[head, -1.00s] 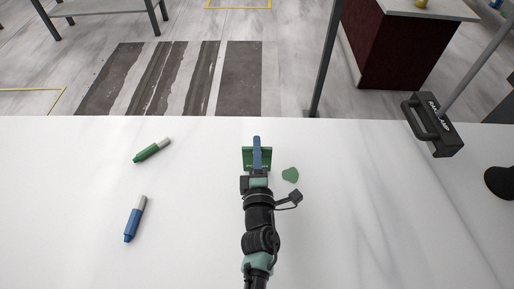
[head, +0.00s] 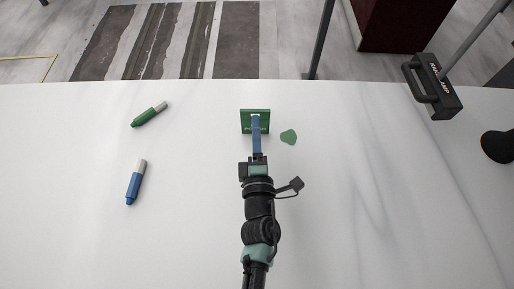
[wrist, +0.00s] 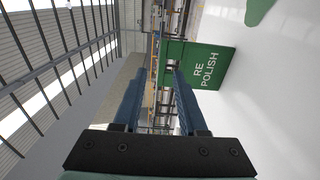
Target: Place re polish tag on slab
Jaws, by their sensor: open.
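The green re polish tag (head: 262,114) stands on the white slab (head: 340,200) near its far edge. Its white lettering reads "RE POLISH" in the wrist view (wrist: 208,64). My gripper (head: 256,122) reaches toward the tag from the near side, and its blue fingers overlap the tag in the head view. In the wrist view my gripper (wrist: 158,75) is open, with the tag's left edge near the right fingertip. The tag is not clamped between the fingers. The exact gap between fingertips and tag is hard to tell.
A green marker (head: 149,115) and a blue marker (head: 136,183) lie on the left of the slab. A small green patch (head: 288,137) is right of the tag. A black clamp with a handle (head: 432,88) sits at the far right edge. The front right is clear.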

